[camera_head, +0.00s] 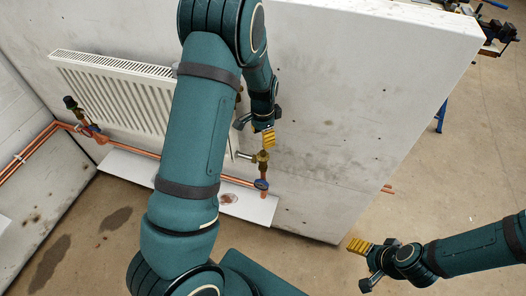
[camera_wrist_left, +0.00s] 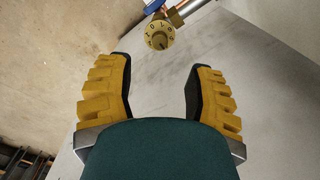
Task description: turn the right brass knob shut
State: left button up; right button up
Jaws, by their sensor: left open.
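The right brass knob (camera_head: 262,157) is on the valve at the lower right of the white radiator (camera_head: 118,92). In the left wrist view the knob (camera_wrist_left: 160,34) faces me as a round brass dial with dark marks, near the top of the picture. My left gripper (camera_head: 267,138) is just above the knob in the head view. Its yellow ribbed fingers are wide apart with nothing between them in the left wrist view (camera_wrist_left: 158,75), and the knob lies beyond the tips, apart from them. My right gripper (camera_head: 359,246) is low at the right, away from the radiator; its finger gap is unclear.
Copper pipes (camera_head: 140,152) run below the radiator. A blue-handled valve (camera_head: 261,184) sits under the brass knob. A pale board (camera_head: 140,170) lies below the pipes. A dark-capped valve (camera_head: 70,103) stands at the radiator's left. The wall panel (camera_head: 350,90) right of the knob is bare.

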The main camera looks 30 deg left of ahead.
aim_at(263, 152)
pick_arm(q)
notch_tip(263, 152, down, 8)
jog(key=shift+f, duration=0.2)
jog(key=shift+c, duration=0.3)
grip_shut()
